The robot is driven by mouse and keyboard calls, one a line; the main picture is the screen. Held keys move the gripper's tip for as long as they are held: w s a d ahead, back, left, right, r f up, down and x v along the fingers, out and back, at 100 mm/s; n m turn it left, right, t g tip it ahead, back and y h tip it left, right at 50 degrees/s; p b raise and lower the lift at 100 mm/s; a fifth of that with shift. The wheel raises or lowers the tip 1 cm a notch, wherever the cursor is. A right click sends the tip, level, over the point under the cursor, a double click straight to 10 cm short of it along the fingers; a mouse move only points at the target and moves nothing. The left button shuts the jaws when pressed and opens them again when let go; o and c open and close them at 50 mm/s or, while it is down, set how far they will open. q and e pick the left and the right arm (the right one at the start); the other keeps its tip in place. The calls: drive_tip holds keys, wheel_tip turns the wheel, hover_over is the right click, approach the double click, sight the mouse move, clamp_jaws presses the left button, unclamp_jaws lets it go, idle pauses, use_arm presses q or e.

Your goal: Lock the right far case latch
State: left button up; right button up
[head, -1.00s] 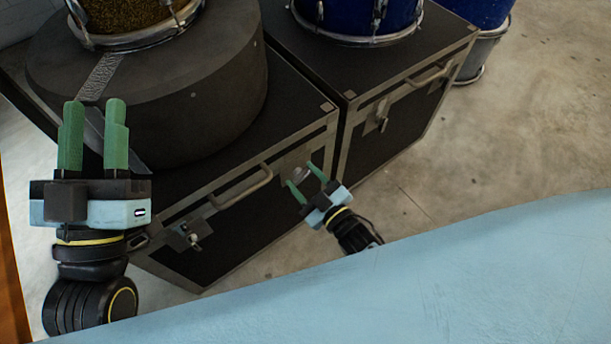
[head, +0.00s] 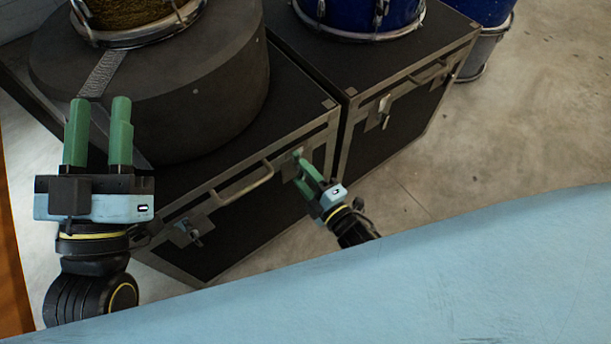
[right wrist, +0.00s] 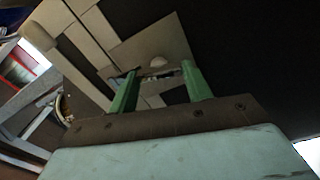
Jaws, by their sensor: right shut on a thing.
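The near black case (head: 255,225) has a right latch with a metal plate, largely hidden by my right gripper in the head view. In the right wrist view the latch plate (right wrist: 170,42) and its small rounded knob (right wrist: 157,62) show between the fingers. My right gripper (head: 302,165) has its green fingers at this latch and is shut on its turning piece; the exact contact is hard to see. It also shows in the right wrist view (right wrist: 160,82). My left gripper (head: 98,105) is open and empty, in front of the round drum case.
The case's handle (head: 240,185) and left latch (head: 187,232) lie left of my right gripper. A second black case (head: 400,125) with a latch (head: 378,113) stands to the right, bearing a blue drum (head: 355,15). A round dark case (head: 170,90) sits on the near case.

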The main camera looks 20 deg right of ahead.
use_arm(q)
drive_tip(key=shift+s+r, duration=0.1)
drive_tip(key=shift+r, duration=0.05)
use_arm(e)
drive_tip(key=shift+f+n, duration=0.1)
drive_tip(key=shift+n, duration=1.1)
use_arm(q)
drive_tip(key=shift+r, duration=0.1)
use_arm(e)
drive_tip(key=o, duration=1)
drive_tip(key=shift+s, duration=0.15)
drive_tip(key=shift+s+d, duration=0.2)
drive_tip(key=shift+s, duration=0.1)
use_arm(q)
wheel_tip(320, 180, down, 12)
drive_tip(key=w+a+g+y+p, duration=0.1)
drive_tip(key=a+g+y+p, duration=0.1)
drive_tip(key=g, duration=0.6)
drive_tip(key=shift+y+p, duration=0.4)
drive_tip(key=shift+p, duration=0.2)
use_arm(e)
drive_tip(key=shift+v, duration=6.2)
